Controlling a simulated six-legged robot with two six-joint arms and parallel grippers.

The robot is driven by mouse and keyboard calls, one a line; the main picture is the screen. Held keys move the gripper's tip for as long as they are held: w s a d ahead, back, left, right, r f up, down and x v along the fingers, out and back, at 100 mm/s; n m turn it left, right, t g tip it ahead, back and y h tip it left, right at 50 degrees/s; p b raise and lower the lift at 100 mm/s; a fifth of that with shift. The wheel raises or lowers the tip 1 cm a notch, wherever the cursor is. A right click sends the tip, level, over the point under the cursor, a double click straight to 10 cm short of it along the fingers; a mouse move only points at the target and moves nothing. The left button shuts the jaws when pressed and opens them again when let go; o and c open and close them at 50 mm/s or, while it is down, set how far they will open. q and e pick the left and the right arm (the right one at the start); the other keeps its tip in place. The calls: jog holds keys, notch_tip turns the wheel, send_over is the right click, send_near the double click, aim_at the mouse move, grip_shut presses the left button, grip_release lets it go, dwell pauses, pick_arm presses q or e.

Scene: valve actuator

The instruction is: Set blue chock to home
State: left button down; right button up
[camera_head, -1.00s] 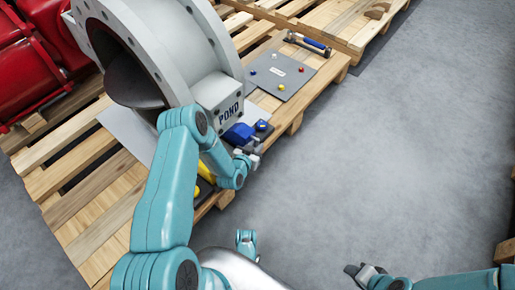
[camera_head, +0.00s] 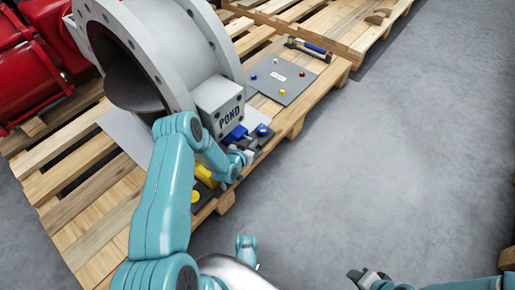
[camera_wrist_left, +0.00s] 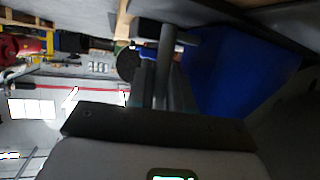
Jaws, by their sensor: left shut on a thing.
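The blue chock (camera_head: 237,132) is at the foot of the grey flanged valve body (camera_head: 213,85), just below its POND block. My left gripper (camera_head: 246,148) is shut on the chock, which it partly hides. In the left wrist view the chock (camera_wrist_left: 245,70) fills the upper right, close to the gripper's dark parts. A dark pad with a blue button (camera_head: 262,130) lies just right of the chock; I cannot tell whether they touch. My right gripper (camera_head: 365,276) hangs over the floor at the bottom, and its jaw opening is unclear.
A yellow chock (camera_head: 205,176) and a pad with a yellow button (camera_head: 195,196) are left of my left gripper.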

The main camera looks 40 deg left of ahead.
pick_arm(q)
jog(key=shift+a, duration=0.55)
jog(key=c, duration=1.4)
grip_release()
jog(key=shift+a, duration=0.1)
jog(key=d, duration=0.5)
jog(key=shift+s+d, duration=0.1)
jog(key=shift+s, duration=0.05)
jog(key=p+v, duration=0.8)
jog(key=v, duration=0.9)
jog(key=w+d+r+g+h+p, duration=0.1)
jog(key=d+r+p, duration=0.3)
jog(key=r+p, duration=0.2)
jog(key=w+d+r+m+g+h+p, duration=0.1)
jog(key=d+r+h+p, duration=0.1)
jog(key=d+r+p, duration=0.2)
notch_tip(320, 180, up, 6)
jog(key=p, duration=0.3)
jog(key=shift+w+m, duration=0.3)
jog(key=shift+w, duration=0.05)
